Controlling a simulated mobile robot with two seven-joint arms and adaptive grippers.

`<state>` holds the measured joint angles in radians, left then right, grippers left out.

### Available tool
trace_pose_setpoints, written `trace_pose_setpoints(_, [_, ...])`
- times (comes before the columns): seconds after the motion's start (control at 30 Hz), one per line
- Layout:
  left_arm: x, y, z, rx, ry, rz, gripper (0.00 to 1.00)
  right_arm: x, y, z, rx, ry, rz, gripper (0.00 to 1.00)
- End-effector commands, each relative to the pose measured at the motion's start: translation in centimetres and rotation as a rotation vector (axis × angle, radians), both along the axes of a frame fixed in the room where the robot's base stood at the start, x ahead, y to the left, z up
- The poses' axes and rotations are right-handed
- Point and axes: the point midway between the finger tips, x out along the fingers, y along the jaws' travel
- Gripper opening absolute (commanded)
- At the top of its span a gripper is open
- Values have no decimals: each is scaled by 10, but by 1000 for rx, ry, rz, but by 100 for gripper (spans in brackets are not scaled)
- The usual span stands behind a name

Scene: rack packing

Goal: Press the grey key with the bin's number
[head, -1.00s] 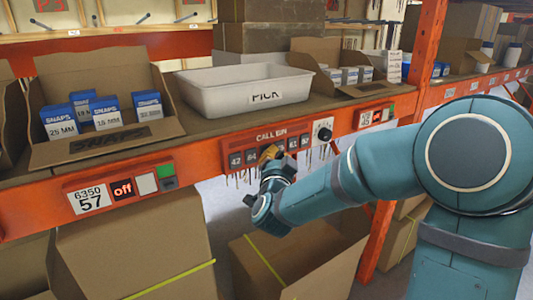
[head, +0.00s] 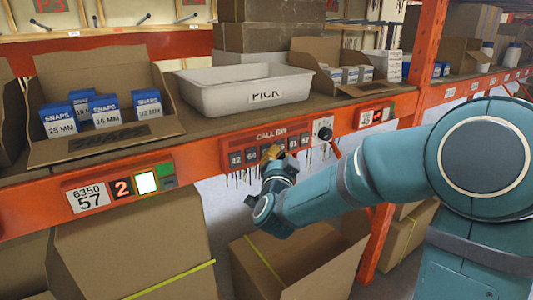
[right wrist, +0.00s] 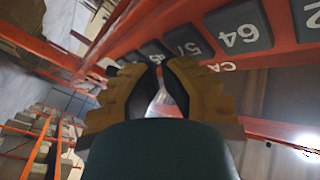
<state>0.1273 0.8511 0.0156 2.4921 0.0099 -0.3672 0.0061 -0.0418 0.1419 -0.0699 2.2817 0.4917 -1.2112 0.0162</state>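The bin label (head: 88,199) on the front beam reads 6350 and 57, under an open cardboard bin (head: 98,148) of blue-and-white SNAPS boxes. The CALL BIN panel (head: 272,135) carries a row of grey keys, including 42 (head: 236,159) and 64 (head: 251,157). In the right wrist view, the 64 key (right wrist: 238,28) and the 57 key (right wrist: 188,42) show beyond the fingers. My right gripper (head: 272,152) has its ochre fingers in front of the key row, hiding part of it. Its fingertips are together and empty; contact with a key cannot be told. My left gripper is not in view.
Beside the label, a red display (head: 122,189) shows 2, with a lit white button (head: 146,182) and a green one (head: 166,169). A round dial (head: 322,129) sits right of the keys. A white PICK tray (head: 245,90) stands above. Cardboard boxes (head: 135,245) stand below the beam.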

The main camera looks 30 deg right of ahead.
Motion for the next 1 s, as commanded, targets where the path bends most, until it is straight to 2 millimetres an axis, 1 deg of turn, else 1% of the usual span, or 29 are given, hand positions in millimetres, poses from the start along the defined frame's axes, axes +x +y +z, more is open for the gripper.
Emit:
trace_pose_setpoints(0.1, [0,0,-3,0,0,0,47,-5,0,-1,1,-1,0,0])
trace_pose_setpoints(0.47, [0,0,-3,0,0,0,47,-8,-1,0,0,-1,-1,0])
trace_pose_setpoints(1.0, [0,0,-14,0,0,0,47,-52,-4,0,0,-1,-1,0])
